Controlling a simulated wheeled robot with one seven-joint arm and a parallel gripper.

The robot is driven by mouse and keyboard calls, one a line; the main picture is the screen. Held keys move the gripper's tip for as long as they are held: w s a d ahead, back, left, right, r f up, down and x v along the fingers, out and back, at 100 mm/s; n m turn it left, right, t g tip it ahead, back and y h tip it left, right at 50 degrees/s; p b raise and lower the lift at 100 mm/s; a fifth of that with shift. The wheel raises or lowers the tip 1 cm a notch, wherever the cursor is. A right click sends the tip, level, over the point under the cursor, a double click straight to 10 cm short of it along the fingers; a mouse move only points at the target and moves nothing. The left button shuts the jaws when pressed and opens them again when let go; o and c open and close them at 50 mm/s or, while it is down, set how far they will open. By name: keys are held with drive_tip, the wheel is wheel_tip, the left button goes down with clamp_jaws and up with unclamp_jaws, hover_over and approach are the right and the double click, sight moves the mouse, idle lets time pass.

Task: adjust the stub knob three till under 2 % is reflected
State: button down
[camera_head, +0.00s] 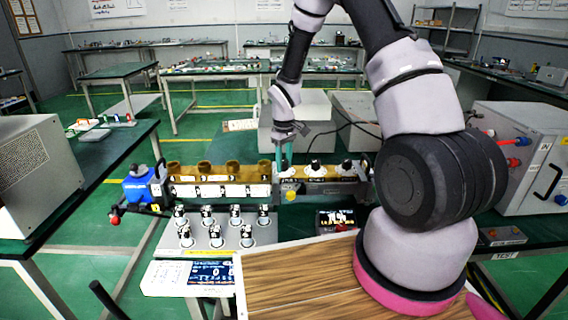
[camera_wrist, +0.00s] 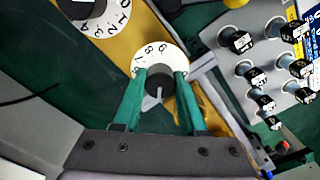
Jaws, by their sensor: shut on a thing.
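A brass-topped waveguide tuner (camera_head: 318,187) holds a row of black stub knobs on white numbered dials. My gripper (camera_head: 284,152) comes down from above onto the leftmost of these knobs. In the wrist view its green fingers (camera_wrist: 161,82) are shut on the black stub knob (camera_wrist: 159,84), one on each side. The white dial (camera_wrist: 146,54) shows around it, partly hidden by the fingers. The middle knob (camera_head: 315,166) and the right knob (camera_head: 347,166) stand free. A blue display panel (camera_head: 209,273) stands at the front; its reading is too small to make out.
A neighbouring dial (camera_wrist: 95,15) lies close by at the upper left of the wrist view. A plate of several black-topped posts (camera_head: 207,237) stands in front of the waveguide. A blue part (camera_head: 138,187) is at its left end. A grey cabinet (camera_head: 518,150) is at right.

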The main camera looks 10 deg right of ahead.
sight(284, 160)
drive_tip(key=m, duration=0.4)
drive_tip(key=shift+m, duration=0.3)
drive_tip(key=m, duration=0.4)
idle(0.3)
drive_tip(key=shift+c, duration=2.3)
unclamp_jaws()
wheel_tip(284, 160, up, 11)
